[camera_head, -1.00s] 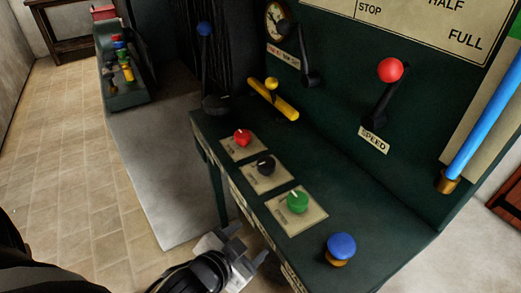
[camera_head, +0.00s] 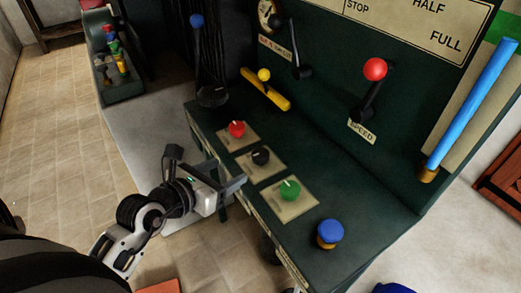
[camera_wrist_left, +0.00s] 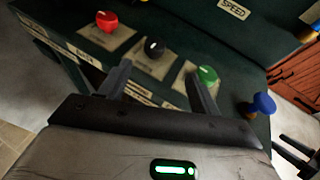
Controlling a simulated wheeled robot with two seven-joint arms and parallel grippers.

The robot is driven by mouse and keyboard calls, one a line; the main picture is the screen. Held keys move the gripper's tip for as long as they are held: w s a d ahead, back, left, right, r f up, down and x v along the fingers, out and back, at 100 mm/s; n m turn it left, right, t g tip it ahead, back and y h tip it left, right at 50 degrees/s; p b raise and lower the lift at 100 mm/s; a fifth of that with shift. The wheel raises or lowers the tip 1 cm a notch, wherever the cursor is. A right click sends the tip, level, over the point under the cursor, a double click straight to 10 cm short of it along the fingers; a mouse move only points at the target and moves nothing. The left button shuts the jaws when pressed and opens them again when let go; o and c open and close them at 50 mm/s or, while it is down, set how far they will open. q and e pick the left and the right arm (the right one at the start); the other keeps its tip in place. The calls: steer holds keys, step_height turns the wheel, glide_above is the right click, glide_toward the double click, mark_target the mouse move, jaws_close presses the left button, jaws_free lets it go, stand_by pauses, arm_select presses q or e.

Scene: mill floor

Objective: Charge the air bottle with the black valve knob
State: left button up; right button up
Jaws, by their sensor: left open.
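The black valve knob (camera_head: 261,156) sits on a pale plate on the green desk, between a red knob (camera_head: 237,128) and a green knob (camera_head: 289,190). In the left wrist view the black knob (camera_wrist_left: 155,47) shows beyond the fingers, between the red and green knobs. My left gripper (camera_head: 207,170) is open and empty at the desk's front edge, apart from the black knob. Its two fingers (camera_wrist_left: 157,78) point towards the desk. Dark prongs at the lower right of the wrist view may be my right gripper (camera_wrist_left: 297,153). I cannot make out the air bottle.
A blue knob (camera_head: 329,232) stands at the desk's near end. A yellow handle (camera_head: 265,90), a red-knobbed speed lever (camera_head: 372,85), a blue-knobbed lever (camera_head: 202,60) and a gauge (camera_head: 267,17) are behind. A blue tube (camera_head: 470,105) is at the right. Tiled floor (camera_head: 60,150) lies open left.

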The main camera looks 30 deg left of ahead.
mark_target(260, 154)
arm_select(q)
steer(key=x, duration=1.6)
steer(key=shift+s+a+f, duration=0.1)
steer(key=shift+a+f, duration=0.2)
steer(key=shift+a, duration=0.1)
steer(key=c, duration=1)
